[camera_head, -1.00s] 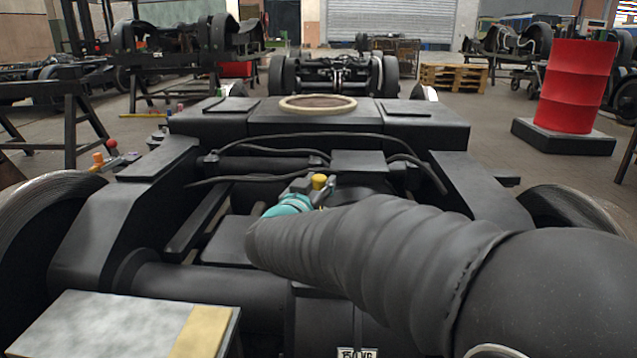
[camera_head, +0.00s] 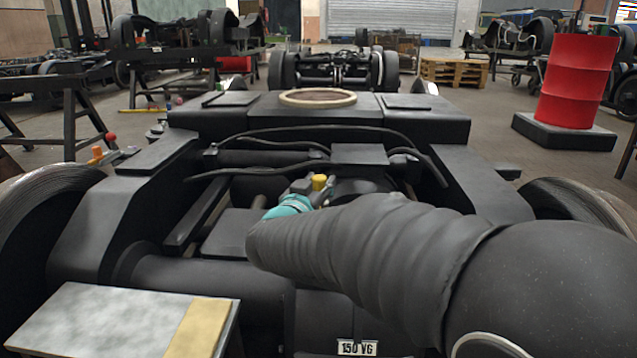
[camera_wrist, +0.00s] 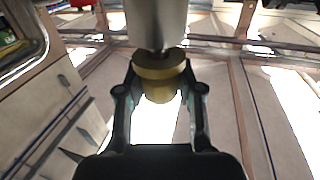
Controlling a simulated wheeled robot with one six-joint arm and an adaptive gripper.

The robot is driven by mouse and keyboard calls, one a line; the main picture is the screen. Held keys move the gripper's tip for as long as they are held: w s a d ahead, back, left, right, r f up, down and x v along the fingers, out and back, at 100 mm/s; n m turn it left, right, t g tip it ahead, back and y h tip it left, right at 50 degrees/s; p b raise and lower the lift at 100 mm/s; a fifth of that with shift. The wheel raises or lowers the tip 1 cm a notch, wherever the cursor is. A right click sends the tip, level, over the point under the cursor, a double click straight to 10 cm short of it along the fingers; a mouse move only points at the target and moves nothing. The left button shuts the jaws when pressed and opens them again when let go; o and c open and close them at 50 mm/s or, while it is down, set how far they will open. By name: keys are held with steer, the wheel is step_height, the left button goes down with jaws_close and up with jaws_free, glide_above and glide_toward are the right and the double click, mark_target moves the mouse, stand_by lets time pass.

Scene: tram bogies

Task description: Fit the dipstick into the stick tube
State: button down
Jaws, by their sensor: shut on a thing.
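My gripper (camera_wrist: 160,97) is shut on a brass-yellow round knob, seen as the dipstick's head (camera_wrist: 158,68), with one finger on each side of it. A smooth grey cylinder (camera_wrist: 158,22) stands right against the knob in the wrist view; I cannot tell whether it belongs to the dipstick. In the head view the yellow head (camera_head: 319,182) shows just beyond the teal end of my arm, over the middle of the bogie. My sleeved arm hides most of the gripper there. I cannot make out the stick tube or whether the dipstick touches it.
The black bogie frame (camera_head: 95,225) surrounds the work area, with black hoses (camera_head: 300,137) across its middle. A flat plate with a yellow strip (camera_head: 195,328) lies at the front left. A label reading 150 VG (camera_head: 357,348) is near the front. A red drum (camera_head: 578,82) stands far right.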

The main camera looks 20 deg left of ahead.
steer(key=shift+f+b, duration=0.35)
steer(key=shift+f, duration=0.4)
steer(key=c, duration=0.7)
jaws_free()
steer(key=s, duration=1.2)
steer(key=shift+a, duration=0.15)
